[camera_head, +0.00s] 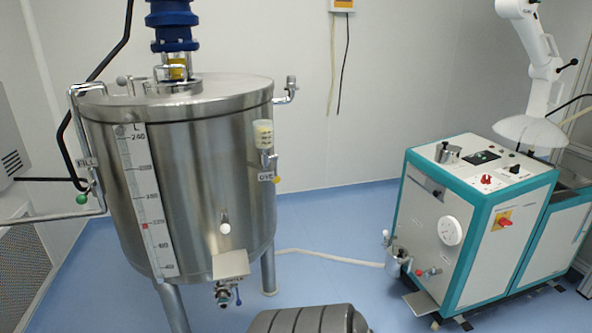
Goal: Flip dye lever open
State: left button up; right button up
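A tall steel tank (200,190) stands on legs at the left. On its right side a small clear dye cup with yellowish contents (263,134) is mounted near the top. Below it hangs a steel fitting with a tag reading DYE (265,177). Neither of my grippers shows in this view.
A white and teal machine (470,225) with knobs and a steel cup (396,262) stands at the right. A pale hose (330,258) crosses the blue floor between it and the tank. A pipe with a green-knobbed valve (82,199) runs left of the tank. The floor between is mostly clear.

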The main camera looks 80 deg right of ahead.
aim_at(276, 169)
jog(key=z, duration=2.5)
